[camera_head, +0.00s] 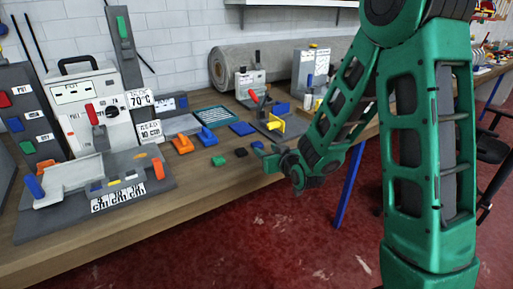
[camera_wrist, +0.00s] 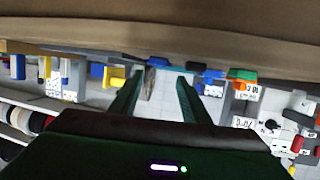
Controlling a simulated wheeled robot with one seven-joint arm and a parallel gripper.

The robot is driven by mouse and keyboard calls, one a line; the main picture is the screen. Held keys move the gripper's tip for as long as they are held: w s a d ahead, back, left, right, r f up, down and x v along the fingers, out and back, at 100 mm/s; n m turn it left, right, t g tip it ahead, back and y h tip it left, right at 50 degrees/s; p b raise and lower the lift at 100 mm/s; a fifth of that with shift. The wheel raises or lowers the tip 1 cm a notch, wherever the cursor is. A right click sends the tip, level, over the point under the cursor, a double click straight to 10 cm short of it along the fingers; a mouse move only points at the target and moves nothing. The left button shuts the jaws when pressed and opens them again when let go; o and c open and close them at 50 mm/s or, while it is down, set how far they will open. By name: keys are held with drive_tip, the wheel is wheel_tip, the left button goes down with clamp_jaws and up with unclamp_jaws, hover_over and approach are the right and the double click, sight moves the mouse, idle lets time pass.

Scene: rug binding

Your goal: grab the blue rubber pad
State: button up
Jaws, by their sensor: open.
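A flat dark blue pad (camera_head: 242,128), which looks like the blue rubber pad, lies on the wooden bench in the head view. My gripper (camera_head: 264,157) is at the bench's front edge, to the right of and nearer than the pad, apart from it. In the wrist view my gripper (camera_wrist: 157,82) has its two green fingers spread, with no pad held between them. Small blue patches show beyond the fingertips there, but I cannot tell which one is the pad.
A green block (camera_head: 218,161) and a black block (camera_head: 241,152) lie near the pad. Orange clips (camera_head: 182,144), a teal-framed mesh panel (camera_head: 213,116) and a fixture with a yellow bracket (camera_head: 276,126) stand around it. A grey rug roll (camera_head: 225,68) lies behind.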

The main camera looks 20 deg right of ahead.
sight(258, 144)
drive_tip(key=shift+x, duration=4)
drive_tip(key=shift+d, duration=0.15)
drive_tip(key=c, duration=0.8)
